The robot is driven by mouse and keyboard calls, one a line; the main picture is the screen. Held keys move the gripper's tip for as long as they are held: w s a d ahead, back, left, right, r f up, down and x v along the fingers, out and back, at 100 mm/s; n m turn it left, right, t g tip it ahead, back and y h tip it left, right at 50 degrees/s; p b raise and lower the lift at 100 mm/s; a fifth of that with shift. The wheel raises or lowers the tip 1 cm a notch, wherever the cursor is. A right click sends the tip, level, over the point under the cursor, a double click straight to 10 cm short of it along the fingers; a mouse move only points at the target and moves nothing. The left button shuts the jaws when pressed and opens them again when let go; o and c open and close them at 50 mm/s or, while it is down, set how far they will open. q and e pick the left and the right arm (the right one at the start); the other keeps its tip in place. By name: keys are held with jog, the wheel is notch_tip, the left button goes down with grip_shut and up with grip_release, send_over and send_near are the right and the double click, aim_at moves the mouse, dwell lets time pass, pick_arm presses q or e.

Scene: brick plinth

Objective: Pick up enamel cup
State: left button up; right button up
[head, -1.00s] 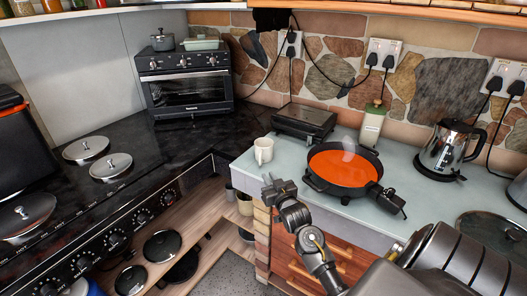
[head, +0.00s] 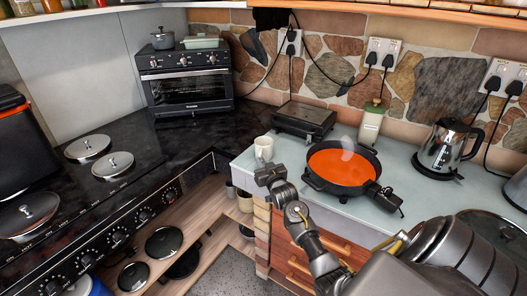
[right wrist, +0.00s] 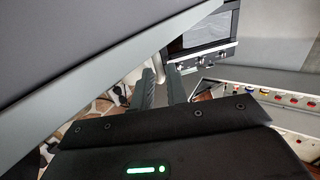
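The white enamel cup (head: 264,148) stands upright near the left corner of the pale blue-grey counter (head: 238,165). My right gripper (head: 264,170) is just in front of the cup, at the counter's front edge, and slightly overlaps the cup's lower part in the head view. In the right wrist view, the two fingers of my right gripper (right wrist: 161,76) are apart with a gap between them. A pale shape shows beyond the tips there; I cannot tell whether it is the cup. My left gripper is in neither view.
An orange-filled black pan (head: 341,168) sits right of the cup. A dark grill box (head: 304,119), a bottle (head: 371,124) and a steel kettle (head: 446,148) stand behind and to the right. A black stove (head: 100,190) lies left, with a toaster oven (head: 188,92) behind.

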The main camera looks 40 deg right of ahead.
aim_at(260, 153)
jog(key=shift+x, duration=1.55)
grip_shut()
jog(key=shift+r, duration=0.15)
jog(key=shift+r+b, duration=0.45)
jog(key=shift+r, duration=0.65)
jog(key=s+a+r+b, duration=0.2)
jog(key=s+a+r, duration=0.6)
jog(key=s+r, duration=0.2)
jog(key=shift+s+r, duration=0.2)
jog(key=shift+s, duration=0.45)
